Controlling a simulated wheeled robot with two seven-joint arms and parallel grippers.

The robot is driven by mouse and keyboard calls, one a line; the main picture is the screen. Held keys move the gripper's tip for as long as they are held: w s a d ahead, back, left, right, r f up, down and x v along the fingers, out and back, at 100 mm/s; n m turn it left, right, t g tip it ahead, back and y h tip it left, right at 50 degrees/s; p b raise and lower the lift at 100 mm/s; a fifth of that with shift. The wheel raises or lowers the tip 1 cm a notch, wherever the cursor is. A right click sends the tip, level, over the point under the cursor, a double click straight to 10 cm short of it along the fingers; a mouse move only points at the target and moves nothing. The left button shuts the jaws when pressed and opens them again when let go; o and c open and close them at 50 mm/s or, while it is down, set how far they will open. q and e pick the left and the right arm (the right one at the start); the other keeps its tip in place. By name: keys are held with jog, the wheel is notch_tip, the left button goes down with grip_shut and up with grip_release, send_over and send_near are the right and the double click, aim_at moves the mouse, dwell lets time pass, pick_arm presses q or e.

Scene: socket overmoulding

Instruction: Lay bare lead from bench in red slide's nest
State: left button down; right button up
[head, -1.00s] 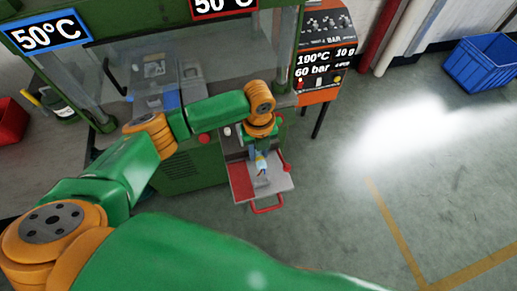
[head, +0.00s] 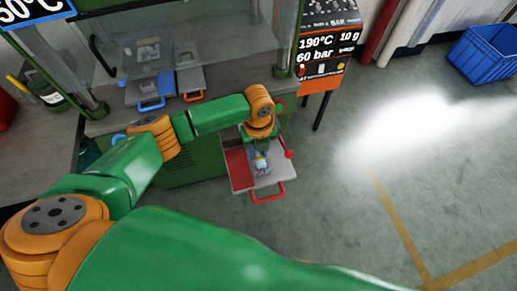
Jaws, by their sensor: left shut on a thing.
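The red slide (head: 239,171) is drawn out of the front of the green machine, with a grey plate (head: 279,172), a red panel at its left and a red handle (head: 267,192) in front. My left gripper (head: 261,163) points down over the middle of the slide, at its nest. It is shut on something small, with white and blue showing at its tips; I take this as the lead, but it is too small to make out. The nest is mostly hidden under the gripper. I cannot tell whether the lead touches the nest. My right gripper is not in view.
A clear guard (head: 190,50) covers the machine's front. Behind it are a slide with a blue handle (head: 152,105) and one with an orange handle (head: 193,96). A blue crate (head: 487,57) stands on open floor at right.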

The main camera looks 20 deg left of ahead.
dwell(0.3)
pick_arm(q)
jog(key=c, duration=0.6)
grip_release()
jog(key=shift+o, duration=0.2)
notch_tip(320, 180, up, 7)
jog(key=shift+r+b, duration=0.1)
jog(key=shift+b, duration=0.25)
